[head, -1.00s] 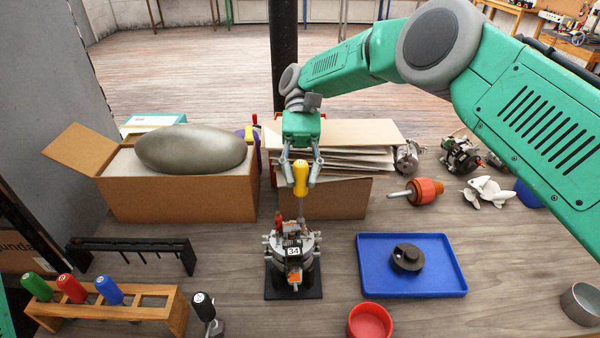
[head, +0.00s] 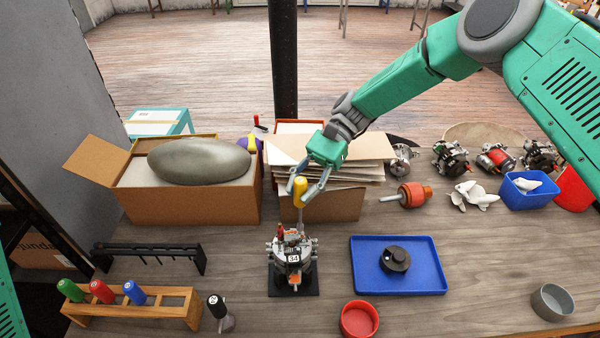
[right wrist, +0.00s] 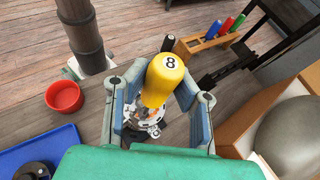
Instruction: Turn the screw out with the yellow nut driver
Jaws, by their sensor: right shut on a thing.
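The yellow nut driver (head: 300,190) stands upright over the alternator (head: 292,250) in the head view, its shaft reaching down to the top of it. My right gripper (head: 309,192) is shut on the driver's handle, coming in tilted from the upper right. In the right wrist view the yellow handle (right wrist: 166,76), marked 8, sits between the two fingers. The alternator carries a 34 tag and sits on a black base plate (head: 308,285). The screw is hidden under the driver and cannot be made out. My left gripper is not in view.
A wooden rack (head: 180,307) with green, red and blue drivers stands at front left. A blue tray (head: 427,285) with a black round part lies right of the alternator, near a red bowl (head: 360,319). Cardboard boxes (head: 190,207) stand behind.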

